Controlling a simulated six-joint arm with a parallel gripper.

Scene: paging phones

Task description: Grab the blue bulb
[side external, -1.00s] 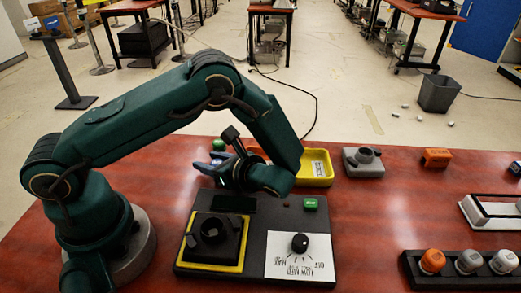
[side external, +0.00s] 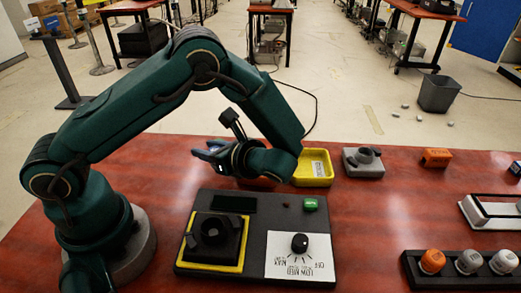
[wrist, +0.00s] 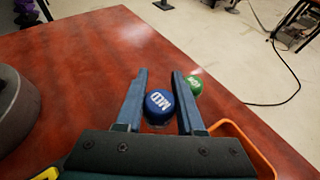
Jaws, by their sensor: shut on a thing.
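The blue bulb (wrist: 158,102) has white lettering on its top and sits between the two dark blue-grey fingers of my gripper (wrist: 159,73) in the wrist view. My gripper is shut on it. In the side view my gripper (side external: 206,151) is above the table, behind the dark control board, with its fingers toward the left. I cannot clearly make out the bulb there. A green bulb (wrist: 194,85) is just outside the right finger in the wrist view.
An orange tray (wrist: 232,130) is right of the fingers. A yellow tray (side external: 325,180) and grey device (side external: 363,170) are behind the control board (side external: 262,215). A rack (side external: 415,272) with orange and grey bulbs is at front right.

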